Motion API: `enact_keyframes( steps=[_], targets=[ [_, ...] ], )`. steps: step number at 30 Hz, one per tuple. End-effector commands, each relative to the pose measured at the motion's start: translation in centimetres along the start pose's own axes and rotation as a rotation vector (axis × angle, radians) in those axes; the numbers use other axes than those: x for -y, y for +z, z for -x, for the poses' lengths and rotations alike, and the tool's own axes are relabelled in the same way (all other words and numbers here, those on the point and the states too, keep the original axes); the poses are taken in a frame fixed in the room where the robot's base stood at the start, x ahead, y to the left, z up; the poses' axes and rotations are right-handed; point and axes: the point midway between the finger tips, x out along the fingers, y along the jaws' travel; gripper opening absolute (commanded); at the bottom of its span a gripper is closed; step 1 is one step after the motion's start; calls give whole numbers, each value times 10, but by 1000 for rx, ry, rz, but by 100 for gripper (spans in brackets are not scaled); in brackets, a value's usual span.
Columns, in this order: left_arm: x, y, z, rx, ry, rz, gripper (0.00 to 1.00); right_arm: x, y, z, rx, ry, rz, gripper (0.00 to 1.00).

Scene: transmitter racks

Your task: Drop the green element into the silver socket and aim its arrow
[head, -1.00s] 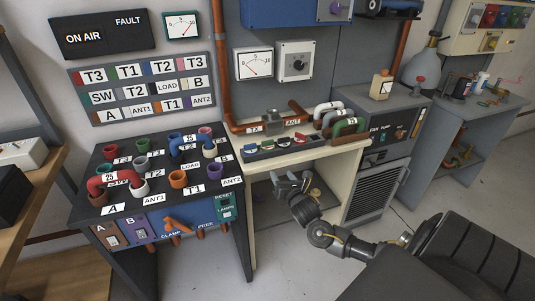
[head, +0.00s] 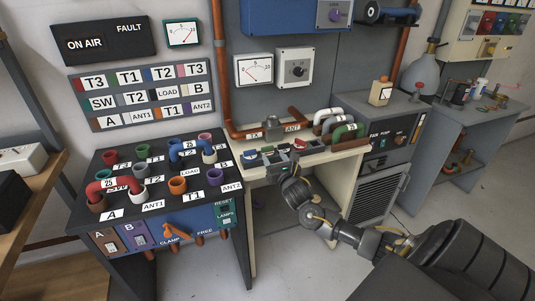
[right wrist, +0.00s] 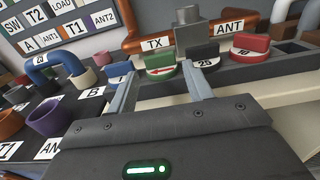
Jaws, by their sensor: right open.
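The green element (right wrist: 160,63) is a round knob with a red arrow on a pale face. It sits in the row of elements on the bench, and it shows small in the head view (head: 267,153). The silver socket (right wrist: 190,38) is a grey metal block in the copper pipe between the TX and ANT labels, also in the head view (head: 271,127). My right gripper (right wrist: 160,80) is open and empty, its fingers just in front of the green element, one toward each side. It also shows in the head view (head: 285,166). My left gripper is not in view.
A blue element (right wrist: 118,78), a dark one marked 25 (right wrist: 202,54) and a red one (right wrist: 250,48) flank the green element closely. Curved hose links (head: 328,120) stand at the right of the bench. The patch panel (head: 120,221) with coloured sockets lies left.

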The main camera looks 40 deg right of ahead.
Motion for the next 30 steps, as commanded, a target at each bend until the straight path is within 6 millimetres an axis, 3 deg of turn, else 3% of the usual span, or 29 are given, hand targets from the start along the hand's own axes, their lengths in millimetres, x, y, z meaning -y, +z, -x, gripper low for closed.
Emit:
enact_keyframes(
  steps=[9, 19, 26, 30],
  targets=[
    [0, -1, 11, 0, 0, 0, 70, -1, 4, -42, 1, -3, -2, 51],
    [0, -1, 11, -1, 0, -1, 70, -1, 2, -50, 0, -1, -1, 51],
    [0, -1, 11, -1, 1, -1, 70, -1, 2, -50, -1, -1, -1, 23],
    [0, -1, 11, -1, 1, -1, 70, -1, 3, -50, 0, -1, -1, 21]
  ],
)
